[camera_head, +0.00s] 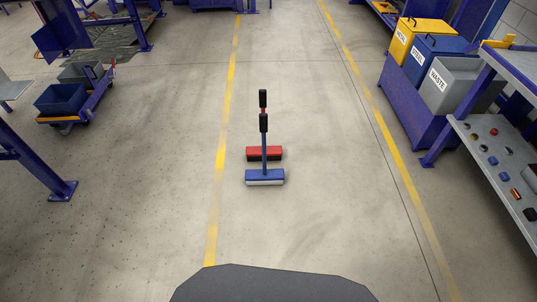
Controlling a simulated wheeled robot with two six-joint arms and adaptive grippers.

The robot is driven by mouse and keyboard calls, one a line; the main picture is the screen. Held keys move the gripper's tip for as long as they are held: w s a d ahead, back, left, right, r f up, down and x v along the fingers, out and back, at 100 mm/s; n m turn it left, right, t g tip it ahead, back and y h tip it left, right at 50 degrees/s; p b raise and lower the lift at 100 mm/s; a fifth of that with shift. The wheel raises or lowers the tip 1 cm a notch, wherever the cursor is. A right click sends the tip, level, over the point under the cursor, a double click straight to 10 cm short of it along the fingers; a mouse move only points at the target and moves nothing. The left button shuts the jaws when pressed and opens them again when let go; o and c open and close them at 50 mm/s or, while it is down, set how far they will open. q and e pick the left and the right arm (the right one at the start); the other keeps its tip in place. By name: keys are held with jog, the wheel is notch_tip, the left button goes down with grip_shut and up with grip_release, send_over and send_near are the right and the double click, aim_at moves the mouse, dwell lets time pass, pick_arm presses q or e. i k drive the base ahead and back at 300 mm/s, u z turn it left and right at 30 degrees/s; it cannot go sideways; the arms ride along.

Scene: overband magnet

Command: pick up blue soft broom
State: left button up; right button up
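The blue soft broom (265,175) stands upright on the concrete floor ahead of me, near the middle of the camera_head view. It has a blue head with pale bristles, a blue stick and a black grip at the top. A red broom (259,153) stands upright just behind it, with a red head, dark bristles and a black grip. The blue stick partly covers the red broom. Neither of my grippers is in view.
Yellow floor lines (223,140) run on both sides of the brooms. Yellow, blue and grey waste bins (449,86) stand at the right, beside a metal bench (500,165) with small parts. A cart with a blue bin (60,98) stands at the left. The floor around the brooms is clear.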

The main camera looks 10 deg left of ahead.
aim_at(263, 177)
jog(key=i, duration=1.4)
jog(key=u, duration=1.9)
jog(key=i, duration=1.9)
jog(key=z, duration=2.95)
